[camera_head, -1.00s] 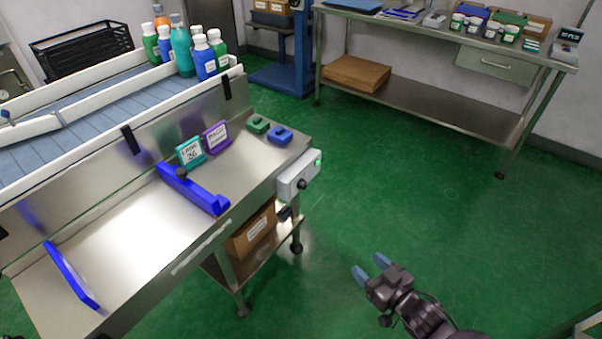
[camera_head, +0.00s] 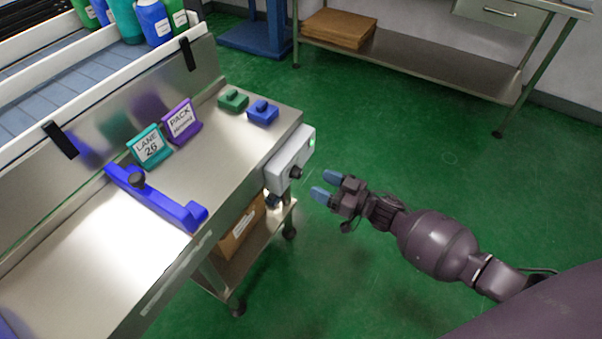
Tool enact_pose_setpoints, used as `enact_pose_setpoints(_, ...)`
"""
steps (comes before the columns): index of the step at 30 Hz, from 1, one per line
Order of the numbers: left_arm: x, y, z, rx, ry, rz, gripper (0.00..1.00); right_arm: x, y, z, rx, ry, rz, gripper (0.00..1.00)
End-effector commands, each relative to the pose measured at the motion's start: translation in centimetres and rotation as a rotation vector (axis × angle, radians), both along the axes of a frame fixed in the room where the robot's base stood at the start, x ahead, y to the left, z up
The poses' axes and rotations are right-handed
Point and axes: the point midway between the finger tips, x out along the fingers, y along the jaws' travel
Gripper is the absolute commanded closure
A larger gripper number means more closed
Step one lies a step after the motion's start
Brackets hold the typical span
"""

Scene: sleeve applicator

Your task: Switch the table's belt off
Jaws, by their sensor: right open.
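A grey control box (camera_head: 289,161) is fixed to the right end of the steel table (camera_head: 110,235). It carries a black knob (camera_head: 296,172) and a small lit green light (camera_head: 311,142). The belt (camera_head: 50,85) runs along the back of the table at the upper left, between white rails. My right gripper (camera_head: 325,186) is open and empty, just right of the control box and apart from it, with its blue fingertips pointing left toward the knob. My left gripper is not in view.
A green block (camera_head: 233,100) and a blue block (camera_head: 262,112) sit near the table's right end. Lane (camera_head: 149,147) and pack (camera_head: 181,122) signs stand beside a blue guide (camera_head: 155,198). Bottles (camera_head: 153,20) stand on the belt.

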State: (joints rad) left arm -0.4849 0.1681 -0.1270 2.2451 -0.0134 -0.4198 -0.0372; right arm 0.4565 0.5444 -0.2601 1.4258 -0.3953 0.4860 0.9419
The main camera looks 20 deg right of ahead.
Motion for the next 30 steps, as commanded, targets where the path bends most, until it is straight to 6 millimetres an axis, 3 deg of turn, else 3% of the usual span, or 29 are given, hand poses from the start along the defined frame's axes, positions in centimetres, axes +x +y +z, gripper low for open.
enact_pose_setpoints(12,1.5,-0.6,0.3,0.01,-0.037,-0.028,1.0,4.5,3.6,-0.3,-0.001,0.004,0.0,0.41)
enact_pose_setpoints(25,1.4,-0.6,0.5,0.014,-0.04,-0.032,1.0,5.1,4.0,-0.1,-0.001,0.002,-0.001,0.41)
enact_pose_setpoints(30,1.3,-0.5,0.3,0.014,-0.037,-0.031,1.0,5.1,4.0,-0.1,-0.001,0.002,-0.001,0.67)
